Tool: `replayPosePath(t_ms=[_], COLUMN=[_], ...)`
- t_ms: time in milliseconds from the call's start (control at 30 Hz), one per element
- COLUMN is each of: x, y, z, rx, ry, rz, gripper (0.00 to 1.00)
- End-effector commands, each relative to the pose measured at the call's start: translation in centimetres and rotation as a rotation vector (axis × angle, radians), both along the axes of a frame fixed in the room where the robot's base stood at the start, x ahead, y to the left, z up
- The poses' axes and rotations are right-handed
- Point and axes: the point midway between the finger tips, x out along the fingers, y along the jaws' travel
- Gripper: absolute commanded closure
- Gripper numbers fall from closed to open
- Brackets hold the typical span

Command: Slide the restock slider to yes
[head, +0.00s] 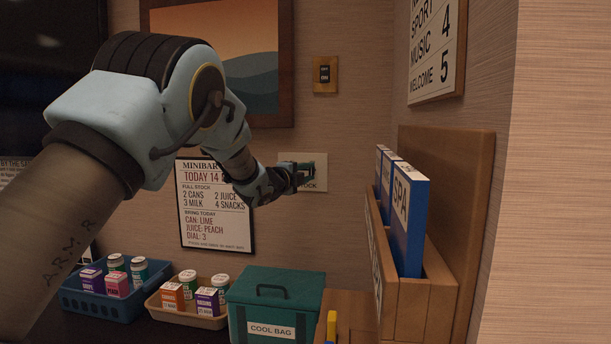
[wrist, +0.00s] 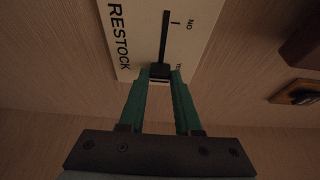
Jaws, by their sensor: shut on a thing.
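The restock slider is a pale wall plate marked RESTOCK (wrist: 130,30), with a dark slot running between a NO mark and a partly hidden YES mark. Its black knob (wrist: 160,71) sits at the YES end of the slot, close to the plate's edge. My gripper (wrist: 160,76) has its green fingers on either side of the knob and is shut on it. In the head view the plate (head: 318,172) is on the back wall, partly covered by my gripper (head: 306,168), and the knob is hidden.
A wooden switch plate (head: 325,75) is on the wall above the slider. The minibar notice (head: 215,205) hangs to the left. Below stand a teal cool bag (head: 275,305), a blue basket (head: 85,305) and a tan tray (head: 185,318). A wooden rack (head: 425,285) with blue folders stands right.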

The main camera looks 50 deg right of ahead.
Motion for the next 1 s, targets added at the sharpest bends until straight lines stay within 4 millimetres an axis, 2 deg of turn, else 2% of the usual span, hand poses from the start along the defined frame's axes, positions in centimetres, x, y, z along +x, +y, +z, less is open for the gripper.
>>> replayPosePath(t_ms=[33,267,600,767,1000], x=[-0.5,-0.3,-0.3,-0.6,-1.5], y=[-0.2,-0.2,0.3,2.3,6.9], z=[0.0,0.0,0.0,-0.2,-0.3], rx=[-0.001,-0.001,-0.002,-0.003,-0.003], ry=[0.001,0.001,0.0,-0.001,0.0], rz=[-0.008,-0.006,-0.004,-0.004,-0.003], gripper=[0.65,0.39,0.38,0.38,0.38])
